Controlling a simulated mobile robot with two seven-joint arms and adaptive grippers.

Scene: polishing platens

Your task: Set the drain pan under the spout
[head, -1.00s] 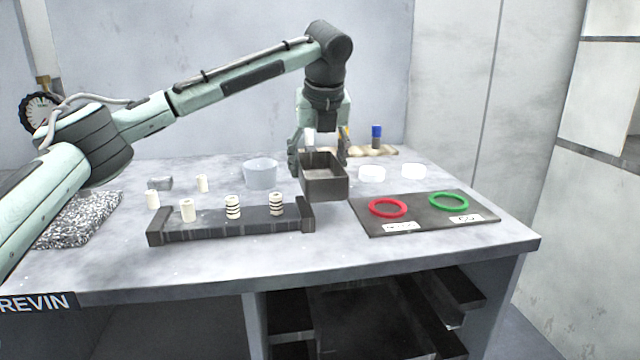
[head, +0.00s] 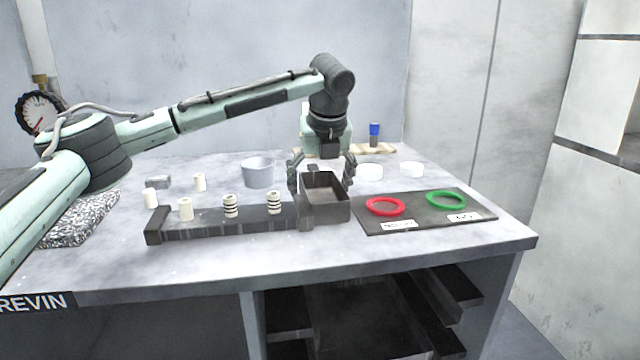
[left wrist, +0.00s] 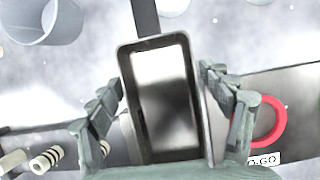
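The drain pan (head: 325,212), a dark grey open rectangular box, stands upright at the right end of the dark rack. It also fills the middle of the left wrist view (left wrist: 128,75). My left gripper (head: 322,165) points down over the pan, its fingers spread on either side. In the left wrist view its fingers (left wrist: 160,80) appear apart from the pan walls. Whether the pan's underside rests fully on the table is hidden. A dark bar (left wrist: 145,18) meets the pan's far edge; I cannot tell whether it is the spout. My right gripper is not in view.
The dark rack (head: 220,228) with white and banded cylinders nearby lies left of the pan. A dark mat (head: 420,222) with red and green rings lies right. A translucent tub (head: 258,173) and clear dishes (head: 370,172) stand behind. The front table strip is clear.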

